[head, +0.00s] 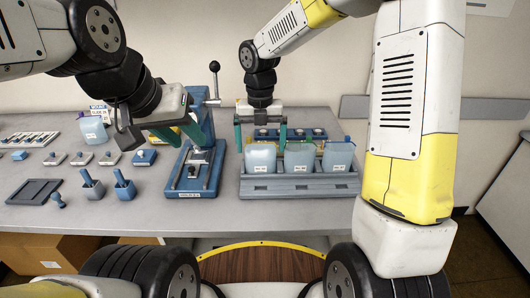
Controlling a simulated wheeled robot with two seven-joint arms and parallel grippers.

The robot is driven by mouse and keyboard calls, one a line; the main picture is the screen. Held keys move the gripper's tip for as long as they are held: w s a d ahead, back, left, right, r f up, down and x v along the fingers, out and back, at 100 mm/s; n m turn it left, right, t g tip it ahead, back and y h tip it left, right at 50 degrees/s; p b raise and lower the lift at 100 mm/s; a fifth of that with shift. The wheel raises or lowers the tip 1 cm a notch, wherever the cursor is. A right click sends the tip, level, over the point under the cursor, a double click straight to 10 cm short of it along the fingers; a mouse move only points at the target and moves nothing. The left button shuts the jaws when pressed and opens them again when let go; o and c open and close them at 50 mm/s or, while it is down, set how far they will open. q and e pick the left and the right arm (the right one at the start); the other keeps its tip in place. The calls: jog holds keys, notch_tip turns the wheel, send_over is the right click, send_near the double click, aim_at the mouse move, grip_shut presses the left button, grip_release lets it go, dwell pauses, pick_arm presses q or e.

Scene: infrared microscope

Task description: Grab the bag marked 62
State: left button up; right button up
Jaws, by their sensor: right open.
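Three pale blue bags with small white labels stand upright in a grey rack (300,187) on the table: a left bag (261,160), a middle bag (300,160) and a right bag (338,158). The label numbers are too small to read, so I cannot tell which is 62. My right gripper (261,138) is open, pointing down over the left bag, its teal fingers on either side of the bag's top. My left gripper (172,135) hangs left of the rack, near the blue press; whether its jaws are open is unclear.
A blue press (192,170) with a lever stands left of the rack. Another pale bag (92,130) is at the back left. Blue mortars (124,186), a dark tray (33,191) and small parts lie on the left. The table front before the rack is clear.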

aim_at(260, 159)
jog(key=f, duration=0.6)
jog(key=shift+w+f, duration=0.15)
jog(key=shift+w, duration=0.15)
jog(key=shift+c, duration=0.5)
jog(key=c, duration=1)
